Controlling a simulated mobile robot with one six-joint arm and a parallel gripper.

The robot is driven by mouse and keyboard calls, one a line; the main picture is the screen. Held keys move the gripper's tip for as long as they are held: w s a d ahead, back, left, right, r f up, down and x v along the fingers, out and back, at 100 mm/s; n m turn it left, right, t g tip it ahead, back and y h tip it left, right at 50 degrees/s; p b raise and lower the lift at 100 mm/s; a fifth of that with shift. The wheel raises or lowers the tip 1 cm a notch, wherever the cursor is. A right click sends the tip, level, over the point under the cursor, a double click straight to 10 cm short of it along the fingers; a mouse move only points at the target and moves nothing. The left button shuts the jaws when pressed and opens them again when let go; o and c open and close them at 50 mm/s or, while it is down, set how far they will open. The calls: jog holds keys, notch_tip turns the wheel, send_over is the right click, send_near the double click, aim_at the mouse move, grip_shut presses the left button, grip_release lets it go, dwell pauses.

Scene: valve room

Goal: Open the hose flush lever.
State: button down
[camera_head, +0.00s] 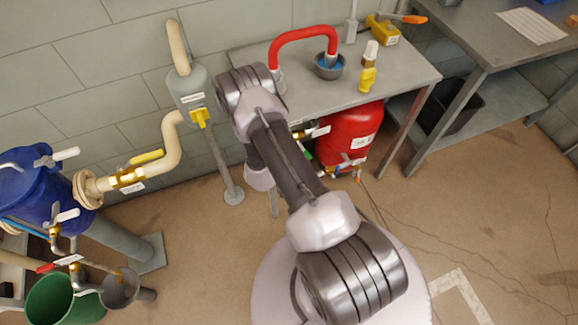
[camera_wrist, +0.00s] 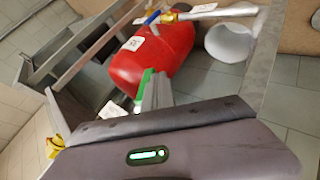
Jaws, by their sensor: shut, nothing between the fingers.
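No label is legible, so I cannot tell for sure which lever is the hose flush lever. By the red tank (camera_head: 348,135) a pale lever (camera_head: 318,132) and small valve parts show in the head view, partly behind my arm. In the wrist view the red tank (camera_wrist: 155,58) lies just beyond my gripper (camera_wrist: 155,84), whose fingers are shut and empty. A green strip shows beside the fingers; I cannot tell what it belongs to. A brass valve (camera_wrist: 169,17) with a blue handle (camera_wrist: 152,17) and a pale lever (camera_wrist: 225,12) are farther off. My arm hides the gripper in the head view.
A grey table (camera_head: 405,72) with a red hose (camera_head: 300,35) and a bowl (camera_head: 329,67) stands above the tank. At left are a blue tank (camera_head: 28,185), a yellow lever (camera_head: 146,157), a red lever (camera_head: 45,267) and a green bucket (camera_head: 50,300). Floor at right is clear.

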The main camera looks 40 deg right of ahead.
jog(key=s+d+r+h, duration=0.1)
jog(key=d+r, duration=0.2)
jog(key=d, duration=0.3)
jog(key=shift+s+r+p, duration=0.25)
jog(key=shift+p, duration=0.05)
dwell(0.5)
dwell(0.3)
jog(key=s+a+f+b, duration=0.1)
jog(key=a+f, duration=0.7)
jog(key=shift+s+a+f, duration=0.25)
jog(key=shift+a+f, duration=0.05)
jog(key=shift+a, duration=0.05)
dwell(0.4)
